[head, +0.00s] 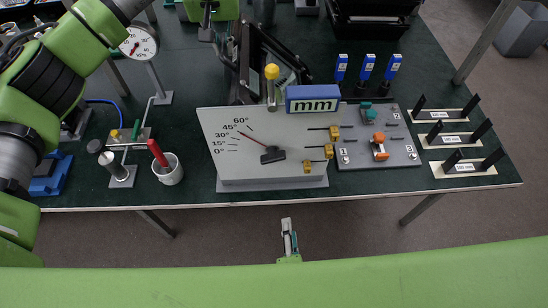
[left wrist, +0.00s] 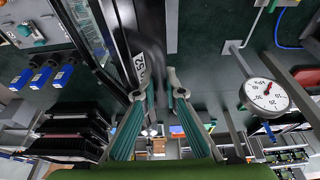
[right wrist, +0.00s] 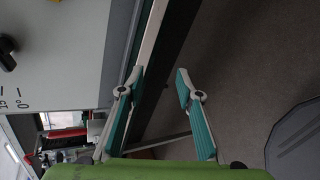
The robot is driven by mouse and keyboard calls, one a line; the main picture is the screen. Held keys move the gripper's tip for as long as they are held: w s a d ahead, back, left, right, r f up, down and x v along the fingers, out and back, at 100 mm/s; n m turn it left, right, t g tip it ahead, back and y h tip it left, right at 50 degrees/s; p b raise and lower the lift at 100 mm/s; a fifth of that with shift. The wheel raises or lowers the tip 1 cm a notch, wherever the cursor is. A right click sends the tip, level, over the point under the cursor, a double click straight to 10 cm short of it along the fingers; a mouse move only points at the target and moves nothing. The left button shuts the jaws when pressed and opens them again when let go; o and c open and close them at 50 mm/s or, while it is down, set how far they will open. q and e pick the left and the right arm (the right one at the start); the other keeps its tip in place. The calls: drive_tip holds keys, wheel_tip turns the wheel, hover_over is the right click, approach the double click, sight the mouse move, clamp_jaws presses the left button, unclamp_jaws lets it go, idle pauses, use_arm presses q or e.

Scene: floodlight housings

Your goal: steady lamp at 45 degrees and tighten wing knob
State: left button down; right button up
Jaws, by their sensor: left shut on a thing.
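The black-framed floodlight (head: 262,58) stands tilted behind a white angle board (head: 225,165). The board's red pointer (head: 255,139) lies between the 30° and 60° labels. A yellow-topped knob (head: 272,72) rises at the board's top edge; I cannot tell whether it is the wing knob. My left gripper (head: 208,32) is at the lamp's left side. In the left wrist view its fingers are on either side of a dark lamp part (left wrist: 153,75). My right gripper (head: 289,238) is in front of the table, empty; its fingers stand apart in the right wrist view (right wrist: 157,88).
A dial gauge (head: 140,43) and a white cup (head: 168,170) stand left of the board. A grey plate with orange and teal knobs (head: 400,155), blue-topped tools (head: 367,66) and several black-pronged holders (head: 465,170) are at right. Floor before the table is clear.

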sight(274, 162)
drive_tip(key=a+r+n+t, duration=0.1)
drive_tip(key=a+r+t, duration=0.15)
drive_tip(key=r, duration=0.75)
drive_tip(key=a+r+t, duration=0.1)
drive_tip(key=r+t, duration=0.2)
drive_tip(key=r, duration=0.7)
drive_tip(key=w, duration=1)
drive_tip(key=shift+w+a+f, duration=0.1)
drive_tip(key=shift+w+f, duration=0.05)
drive_tip(key=shift+w, duration=0.95)
clamp_jaws()
